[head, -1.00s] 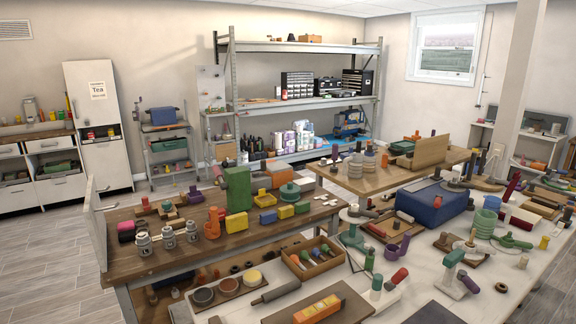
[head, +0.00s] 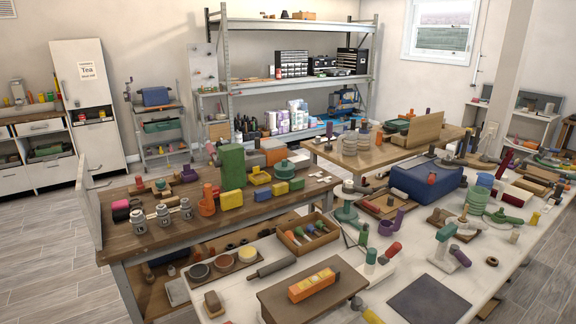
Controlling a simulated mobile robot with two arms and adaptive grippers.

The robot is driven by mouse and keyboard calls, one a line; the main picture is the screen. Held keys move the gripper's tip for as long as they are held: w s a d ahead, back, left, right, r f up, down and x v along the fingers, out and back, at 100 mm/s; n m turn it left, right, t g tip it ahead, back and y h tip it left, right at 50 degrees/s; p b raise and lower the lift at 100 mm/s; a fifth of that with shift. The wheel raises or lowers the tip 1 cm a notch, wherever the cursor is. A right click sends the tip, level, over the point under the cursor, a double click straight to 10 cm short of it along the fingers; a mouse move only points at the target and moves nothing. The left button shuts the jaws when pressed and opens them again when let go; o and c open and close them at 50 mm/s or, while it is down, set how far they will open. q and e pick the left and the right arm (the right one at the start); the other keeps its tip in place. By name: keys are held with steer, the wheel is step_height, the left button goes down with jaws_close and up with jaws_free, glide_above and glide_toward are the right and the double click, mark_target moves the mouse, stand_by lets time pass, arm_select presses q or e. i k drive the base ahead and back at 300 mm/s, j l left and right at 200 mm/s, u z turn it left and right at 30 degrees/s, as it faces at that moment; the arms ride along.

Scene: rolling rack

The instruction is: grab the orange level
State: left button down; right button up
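An orange, block-shaped tool that looks like the level (head: 312,285) lies flat on a brown board (head: 345,299) on the white-topped table, at the bottom middle of the head view. It has a pale label on its side and a darker end at the right. Nothing covers it. Neither of my grippers shows in this view.
A wooden tray of screwdrivers (head: 308,249) stands behind the level, and a grey rolling pin (head: 271,269) lies to its left. A dark flat plate (head: 428,302) lies to its right. A wooden bench (head: 150,244) stands at the left. Open floor (head: 60,280) lies further left.

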mark_target(297, 293)
steer(key=l+u, duration=0.8)
steer(key=k+l+u, duration=0.1)
steer(key=l+u, duration=0.25)
steer(key=l, duration=0.2)
